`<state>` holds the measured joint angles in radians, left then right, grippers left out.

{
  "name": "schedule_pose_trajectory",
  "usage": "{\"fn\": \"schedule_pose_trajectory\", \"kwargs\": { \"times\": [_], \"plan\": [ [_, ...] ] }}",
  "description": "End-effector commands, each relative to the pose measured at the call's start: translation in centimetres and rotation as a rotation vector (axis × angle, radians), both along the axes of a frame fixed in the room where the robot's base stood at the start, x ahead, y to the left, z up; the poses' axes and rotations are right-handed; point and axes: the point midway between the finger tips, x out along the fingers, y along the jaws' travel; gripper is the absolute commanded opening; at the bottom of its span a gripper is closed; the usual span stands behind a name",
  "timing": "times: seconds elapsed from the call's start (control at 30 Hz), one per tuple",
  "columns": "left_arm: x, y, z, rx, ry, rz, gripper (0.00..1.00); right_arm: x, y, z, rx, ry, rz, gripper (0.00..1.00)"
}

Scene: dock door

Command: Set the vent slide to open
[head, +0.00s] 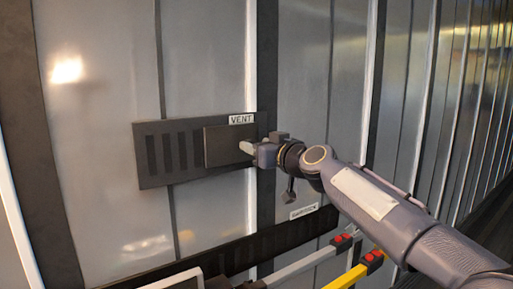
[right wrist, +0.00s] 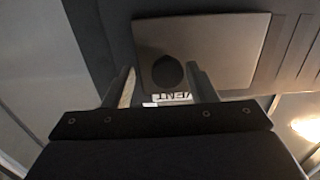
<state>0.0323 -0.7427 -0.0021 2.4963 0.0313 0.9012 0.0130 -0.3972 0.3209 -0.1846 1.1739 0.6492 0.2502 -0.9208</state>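The vent is a dark plate (head: 148,181) on the ribbed metal wall, with a white VENT label (head: 241,119) at its upper right. Dark vertical slots (head: 167,153) show on its left part. A flat slide panel (head: 222,139) covers the part to the right of the slots; it also shows in the right wrist view (right wrist: 225,45). My right gripper (head: 247,148) is at the slide's right side. In the right wrist view its fingers (right wrist: 163,88) are apart, with the slide's round dark knob (right wrist: 168,72) seen between them. I cannot tell whether they touch it. My left gripper is out of view.
A small white label (head: 304,212) sits on the wall below the vent, above a dark rail (head: 262,243). A grey bar (head: 305,263) and a yellow bar (head: 352,275), both with red ends, stand out below right. The wall left of the vent is clear.

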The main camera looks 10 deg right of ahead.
Motion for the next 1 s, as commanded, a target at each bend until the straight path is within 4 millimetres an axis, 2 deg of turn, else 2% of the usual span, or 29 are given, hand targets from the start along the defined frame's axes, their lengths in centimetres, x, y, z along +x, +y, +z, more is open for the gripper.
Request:
{"fn": "schedule_pose_trajectory", "kwargs": {
  "times": [0.33, 0.7, 0.83, 1.0],
  "plan": [
    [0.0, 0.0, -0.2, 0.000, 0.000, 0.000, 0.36, -0.5, 0.0, -0.1, 0.000, 0.002, 0.005, 0.52],
    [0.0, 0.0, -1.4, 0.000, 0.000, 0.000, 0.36, -5.9, -2.3, -0.1, 0.000, -0.001, 0.003, 0.52],
    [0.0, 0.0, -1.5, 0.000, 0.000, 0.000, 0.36, -7.0, -2.7, -0.1, 0.000, 0.001, 0.003, 0.52],
    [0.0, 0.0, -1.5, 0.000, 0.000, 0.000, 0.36, -7.3, -2.8, -0.1, -0.001, 0.002, 0.003, 0.52]
  ]
}}
